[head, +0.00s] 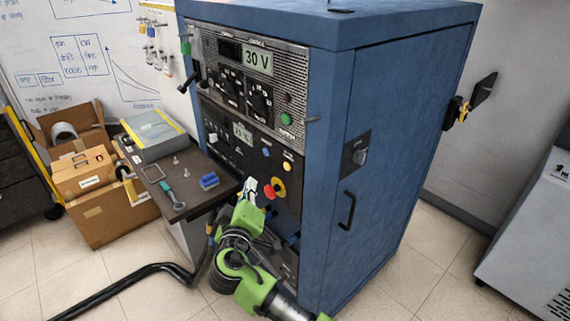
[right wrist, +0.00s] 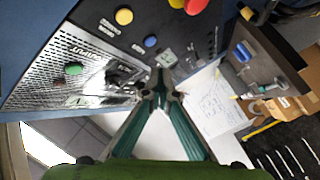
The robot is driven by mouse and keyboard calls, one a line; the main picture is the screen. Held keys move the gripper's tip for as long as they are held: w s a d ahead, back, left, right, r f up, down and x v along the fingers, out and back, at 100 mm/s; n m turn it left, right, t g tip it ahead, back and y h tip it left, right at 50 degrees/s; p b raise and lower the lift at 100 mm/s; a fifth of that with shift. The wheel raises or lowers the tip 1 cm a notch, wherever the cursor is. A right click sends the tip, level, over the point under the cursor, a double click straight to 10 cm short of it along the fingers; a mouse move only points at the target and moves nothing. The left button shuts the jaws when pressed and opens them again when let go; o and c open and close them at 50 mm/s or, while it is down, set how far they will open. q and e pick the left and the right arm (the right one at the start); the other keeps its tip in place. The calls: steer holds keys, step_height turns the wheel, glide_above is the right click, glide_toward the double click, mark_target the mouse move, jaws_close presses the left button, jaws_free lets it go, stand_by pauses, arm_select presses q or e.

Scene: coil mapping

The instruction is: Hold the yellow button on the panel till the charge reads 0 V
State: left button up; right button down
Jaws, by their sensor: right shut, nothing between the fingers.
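The panel (head: 232,153) is the dark front of a tall blue cabinet. Its upper display (head: 258,61) reads 30 V. The small yellow button (head: 287,166) sits on the lower right of the panel; in the right wrist view the yellow button (right wrist: 124,16) is at the top, uncovered. My right gripper (head: 250,186) is shut and empty in front of the lower panel, left of the red stop button (head: 269,192). In the right wrist view its closed fingertips (right wrist: 160,82) appear below and right of the yellow button, apart from it. My left gripper is not in view.
A blue button (head: 265,152) is left of the yellow one, and a green button (head: 287,98) is higher up. A dark shelf (head: 185,192) with a blue block and small tools juts out left of the panel. Cardboard boxes (head: 100,212) stand farther left.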

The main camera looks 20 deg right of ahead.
mark_target(287, 166)
steer(key=w+d+p, duration=0.1)
steer(key=w+d, duration=0.2)
steer(key=d, duration=0.5)
steer(key=shift+d, duration=0.2)
stand_by(1.4)
steer(key=shift+w+d, duration=0.15)
steer(key=shift+d, duration=0.25)
steer(key=shift+w+d, duration=0.1)
steer(key=shift+d, duration=0.3)
stand_by(2.7)
steer(key=shift+a, duration=0.15)
stand_by(1.4)
steer(key=shift+s+a+b, duration=0.25)
steer(key=shift+a+b, duration=0.15)
steer(key=shift+a, duration=0.25)
